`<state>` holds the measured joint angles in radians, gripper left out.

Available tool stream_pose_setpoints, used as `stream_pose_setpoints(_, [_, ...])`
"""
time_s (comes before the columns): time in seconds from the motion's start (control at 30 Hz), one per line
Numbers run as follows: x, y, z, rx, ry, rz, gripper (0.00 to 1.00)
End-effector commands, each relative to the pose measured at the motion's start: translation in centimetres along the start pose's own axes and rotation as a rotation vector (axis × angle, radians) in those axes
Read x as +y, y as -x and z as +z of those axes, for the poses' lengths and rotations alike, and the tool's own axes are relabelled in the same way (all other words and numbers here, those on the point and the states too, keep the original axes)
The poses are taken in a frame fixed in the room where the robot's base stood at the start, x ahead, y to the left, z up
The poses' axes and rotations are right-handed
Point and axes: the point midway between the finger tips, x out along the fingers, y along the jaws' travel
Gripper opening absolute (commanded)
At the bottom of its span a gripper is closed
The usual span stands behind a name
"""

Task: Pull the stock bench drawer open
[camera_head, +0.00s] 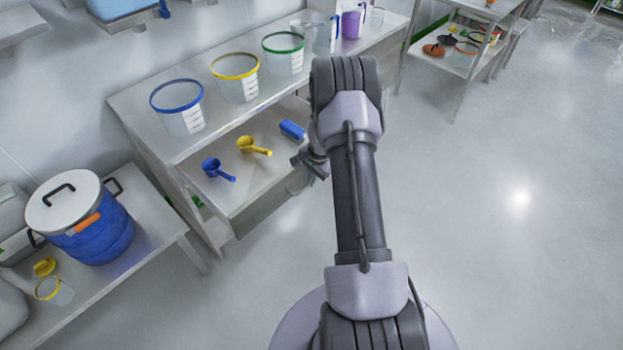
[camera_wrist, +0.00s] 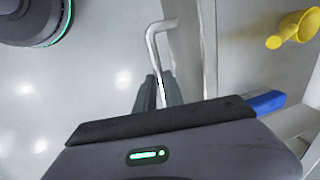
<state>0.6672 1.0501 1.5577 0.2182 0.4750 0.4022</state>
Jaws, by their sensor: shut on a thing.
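The stock bench drawer (camera_head: 250,183) stands out from under the bench top, with its inside showing in the head view. In the wrist view, the drawer's bar handle (camera_wrist: 152,48) stands off the drawer front (camera_wrist: 186,50). My gripper (camera_wrist: 158,90) is shut on the handle, with its dark fingers on either side of the bar. In the head view my gripper (camera_head: 312,166) is at the drawer's front right, partly hidden by my arm.
Several clear buckets with coloured rims, including a blue-rimmed one (camera_head: 180,108), stand on the bench top (camera_head: 155,130). A lower table at left holds a blue drum (camera_head: 95,232). A shelf rack (camera_head: 465,60) stands at back right. The floor (camera_head: 510,240) at right is clear.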

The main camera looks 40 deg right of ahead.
Motion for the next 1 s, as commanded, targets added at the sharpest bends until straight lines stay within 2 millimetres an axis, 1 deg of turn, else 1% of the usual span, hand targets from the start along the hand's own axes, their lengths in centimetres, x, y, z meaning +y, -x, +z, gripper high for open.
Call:
stream_pose_setpoints(0.1, [-0.1,0.0,0.0,0.001,0.000,-0.001,0.00])
stream_pose_setpoints(0.13, [-0.1,0.0,0.0,0.001,0.000,-0.001,0.16])
stream_pose_setpoints(0.17, [-0.1,0.0,0.0,0.001,0.000,-0.001,0.22])
stream_pose_setpoints(0.47, [0.0,0.1,0.0,0.001,0.000,-0.001,0.22])
stream_pose_setpoints(0.57, [-0.1,1.0,0.0,0.001,0.000,-0.001,0.22])
stream_pose_setpoints(0.67, [-0.1,3.2,-0.1,0.002,0.000,-0.002,0.22])
stream_pose_setpoints(0.77, [-0.2,6.3,-0.1,0.003,0.000,-0.003,0.22])
stream_pose_setpoints(0.9, [-0.2,11.1,-0.1,0.003,-0.001,-0.003,0.22])
stream_pose_setpoints(1.0, [-0.2,13.9,-0.1,0.003,0.000,-0.003,0.22])
